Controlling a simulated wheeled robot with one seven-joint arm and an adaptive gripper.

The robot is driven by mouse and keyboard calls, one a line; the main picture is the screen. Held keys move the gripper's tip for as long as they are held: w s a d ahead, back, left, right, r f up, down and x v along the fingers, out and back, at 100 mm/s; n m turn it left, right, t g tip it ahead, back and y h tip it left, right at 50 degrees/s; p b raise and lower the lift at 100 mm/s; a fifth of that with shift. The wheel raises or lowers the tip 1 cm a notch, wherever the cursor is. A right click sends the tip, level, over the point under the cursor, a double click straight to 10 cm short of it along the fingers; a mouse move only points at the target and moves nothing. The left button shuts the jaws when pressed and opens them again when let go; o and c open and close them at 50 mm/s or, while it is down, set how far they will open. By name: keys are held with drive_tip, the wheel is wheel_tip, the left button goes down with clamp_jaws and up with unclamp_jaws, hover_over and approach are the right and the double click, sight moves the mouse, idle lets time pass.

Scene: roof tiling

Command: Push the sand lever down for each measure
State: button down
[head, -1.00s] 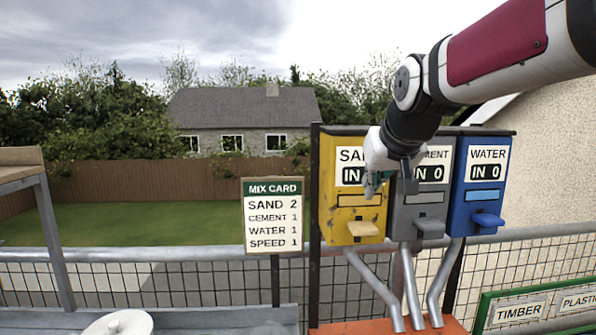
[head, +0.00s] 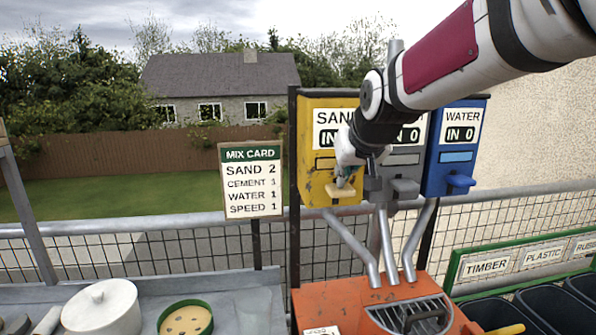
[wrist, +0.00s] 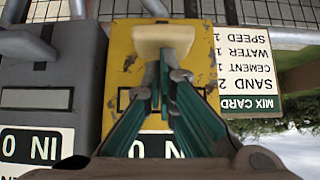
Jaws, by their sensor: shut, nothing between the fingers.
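The yellow sand dispenser (head: 316,182) stands at the left of a row of three, with its pale lever (head: 343,192) low on its front. My gripper (head: 344,178) is shut and empty, its fingertips right over the lever. In the wrist view, which is upside down, the lever (wrist: 163,38) lies just beyond the closed green fingertips (wrist: 165,62); I cannot tell whether they touch. The mix card (head: 251,182) reads sand 2, cement 1, water 1, speed 1.
The grey cement dispenser (head: 402,160) and blue water dispenser (head: 455,178) stand to the right, both counters at 0. Pipes run down to an orange mixer (head: 335,303) with a grate. A white lidded pot (head: 102,305) stands on the bench at left. Labelled bins are at right.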

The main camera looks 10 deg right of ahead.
sight(344, 189)
wheel_tip(344, 189, down, 4)
drive_tip(key=shift+r+b, duration=0.25)
drive_tip(key=shift+b, duration=0.6)
drive_tip(key=r+p, duration=0.2)
drive_tip(key=r, duration=0.1)
drive_tip(key=r+p, duration=0.1)
drive_tip(key=r, duration=0.1)
drive_tip(key=shift+s+r, duration=0.2)
drive_tip(key=shift+s, duration=0.15)
drive_tip(key=v, duration=0.8)
drive_tip(key=shift+s+r, duration=0.15)
drive_tip(key=shift+s, duration=0.15)
drive_tip(key=s+f+g, duration=0.2)
drive_tip(key=s+f, duration=0.5)
drive_tip(key=s, duration=0.5)
drive_tip(key=s+f+g, duration=0.2)
drive_tip(key=s+f, duration=0.6)
drive_tip(key=s, duration=0.5)
drive_tip(key=shift+a+f, duration=0.15)
drive_tip(key=shift+f, duration=0.05)
